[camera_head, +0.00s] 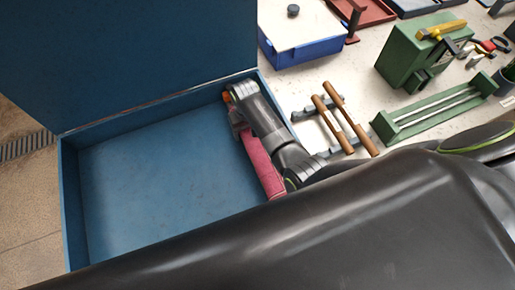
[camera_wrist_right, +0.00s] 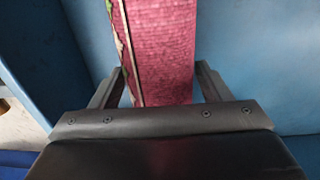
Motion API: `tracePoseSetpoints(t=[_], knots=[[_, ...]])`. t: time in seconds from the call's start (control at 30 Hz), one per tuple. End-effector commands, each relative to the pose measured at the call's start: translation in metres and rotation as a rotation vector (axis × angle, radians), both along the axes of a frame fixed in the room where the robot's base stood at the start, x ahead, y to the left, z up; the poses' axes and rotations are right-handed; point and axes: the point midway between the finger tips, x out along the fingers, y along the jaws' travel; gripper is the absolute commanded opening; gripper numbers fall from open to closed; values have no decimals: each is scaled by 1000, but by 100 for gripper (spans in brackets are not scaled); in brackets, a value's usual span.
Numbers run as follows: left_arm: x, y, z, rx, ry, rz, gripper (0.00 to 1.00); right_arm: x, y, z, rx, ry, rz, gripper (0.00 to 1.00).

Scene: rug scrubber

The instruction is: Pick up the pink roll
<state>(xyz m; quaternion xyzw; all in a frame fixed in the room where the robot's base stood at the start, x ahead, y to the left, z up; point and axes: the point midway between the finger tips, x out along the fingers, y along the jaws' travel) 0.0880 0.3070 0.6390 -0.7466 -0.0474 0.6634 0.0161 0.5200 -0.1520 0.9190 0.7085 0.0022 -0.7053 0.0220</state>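The pink roll (camera_head: 262,165) lies lengthwise inside the blue box, along its right wall. My right arm covers part of it in the head view. In the right wrist view the pink roll (camera_wrist_right: 160,50) has a ribbed surface and a patterned strip along its left edge. My right gripper (camera_head: 239,124) is down at the roll inside the box. In the right wrist view its two fingers (camera_wrist_right: 160,72) stand apart, one on each side of the roll, close to its sides. Contact with the roll cannot be made out. My left gripper is not in view.
The blue box (camera_head: 66,200) has a raised lid (camera_head: 130,50) at the back, and its floor is otherwise bare. On the right, a light table holds wooden-handled tools (camera_head: 345,120), a green rack (camera_head: 435,110), a green case (camera_head: 410,52) and a smaller blue box (camera_head: 305,45).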

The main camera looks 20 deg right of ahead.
Motion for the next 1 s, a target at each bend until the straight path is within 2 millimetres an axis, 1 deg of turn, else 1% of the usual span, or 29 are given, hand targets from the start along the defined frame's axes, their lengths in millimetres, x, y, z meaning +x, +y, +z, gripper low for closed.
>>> tracePoseSetpoints(t=[0.03, 0.13, 0.4, 0.63, 0.77, 0.87, 1.0], knots=[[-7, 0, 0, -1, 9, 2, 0, 0, 0, 0, 0, 0, 0, 64], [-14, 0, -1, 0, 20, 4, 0, 0, 0, 0, 0, 0, 0, 51], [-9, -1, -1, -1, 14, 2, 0, 0, 0, 0, 0, -1, 0, 16], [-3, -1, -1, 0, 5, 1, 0, 1, 0, 1, 0, -4, 0, 16], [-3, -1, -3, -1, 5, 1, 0, 2, 0, 6, 0, -4, 0, 16], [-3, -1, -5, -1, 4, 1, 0, 2, 0, 16, 1, -6, -1, 16], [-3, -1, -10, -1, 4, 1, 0, 2, 1, 37, 1, -7, 0, 16]])
